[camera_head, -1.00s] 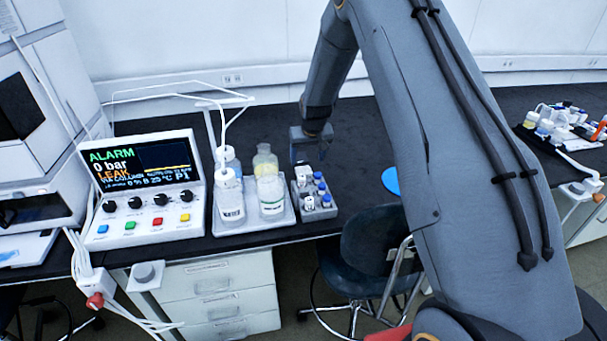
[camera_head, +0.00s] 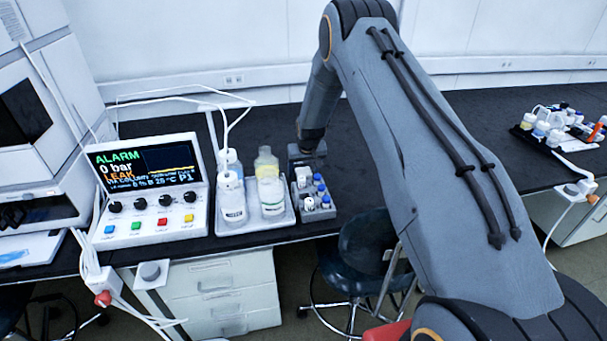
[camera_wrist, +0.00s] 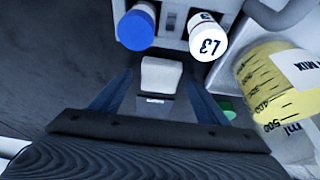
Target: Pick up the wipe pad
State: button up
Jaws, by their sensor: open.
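A small pale block with a dark grey lower part, which looks like the wipe pad (camera_wrist: 161,75), lies between the fingers of my gripper (camera_wrist: 158,92) in the wrist view. My gripper is open, with one blue-grey finger on each side of the block. I cannot tell whether the fingers touch it. In the head view my gripper (camera_head: 306,158) is low behind the vial rack (camera_head: 331,212), and the pad is hidden there.
A blue-capped vial (camera_wrist: 136,27) and a white-capped vial marked L3 (camera_wrist: 207,36) stand close by. A yellow bottle (camera_wrist: 282,80) is at the right in the wrist view. A bottle tray (camera_head: 252,223) and alarm console (camera_head: 155,190) stand left of the rack.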

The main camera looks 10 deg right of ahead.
aim_at(304, 173)
jog(key=c, duration=1.1)
jog(key=shift+r+b, duration=1.7)
jog(key=shift+r, duration=3.3)
jog(key=shift+o, duration=1.1)
jog(key=shift+c, duration=0.8)
jog(key=shift+s, duration=0.1)
